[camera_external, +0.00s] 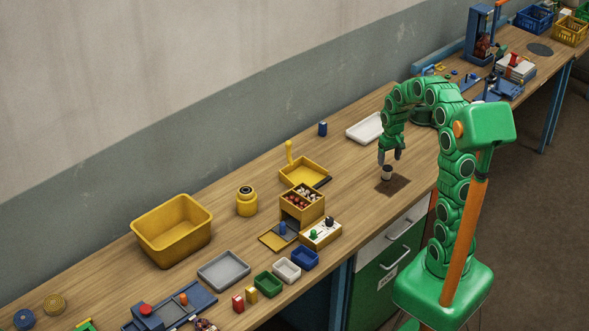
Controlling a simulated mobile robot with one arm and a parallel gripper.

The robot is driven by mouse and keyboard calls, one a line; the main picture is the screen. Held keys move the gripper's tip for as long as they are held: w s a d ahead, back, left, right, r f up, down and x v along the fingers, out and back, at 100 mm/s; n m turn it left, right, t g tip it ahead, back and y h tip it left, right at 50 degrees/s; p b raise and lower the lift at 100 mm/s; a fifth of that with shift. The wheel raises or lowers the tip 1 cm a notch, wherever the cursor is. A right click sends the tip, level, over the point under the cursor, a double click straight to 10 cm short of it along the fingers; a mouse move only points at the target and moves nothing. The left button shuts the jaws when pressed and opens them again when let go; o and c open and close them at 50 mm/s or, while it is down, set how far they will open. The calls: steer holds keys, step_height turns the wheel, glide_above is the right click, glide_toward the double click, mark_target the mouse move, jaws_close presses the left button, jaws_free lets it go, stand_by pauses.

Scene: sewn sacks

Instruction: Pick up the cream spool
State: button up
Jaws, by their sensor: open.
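A small pale cream, upright cylinder that looks like the cream spool (387,175) stands on a dark brown patch (399,187) near the front edge of the wooden bench. Its upper part looks dark. My gripper (389,156) points down just above it, with its fingers open. The view is too small to tell whether the fingertips are apart from the spool or beside its top. No other view shows the far side of the spool.
A white tray (361,131) lies behind my gripper, and a small blue cylinder (323,129) stands left of it. A yellow dustpan-like tray (304,171) and a yellow compartment box (302,214) stand to the left. Bare bench lies between them and the spool.

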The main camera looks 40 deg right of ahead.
mark_target(388, 168)
steer(key=shift+d+f, duration=0.2)
steer(key=shift+f, duration=0.25)
steer(key=shift+a+f, duration=0.15)
steer(key=shift+f, duration=1.65)
steer(key=shift+a+f, duration=0.15)
steer(key=shift+f, duration=1.6)
steer(key=shift+c, duration=0.3)
steer(key=c, duration=1)
steer(key=shift+r, duration=0.1)
steer(key=shift+c, duration=0.3)
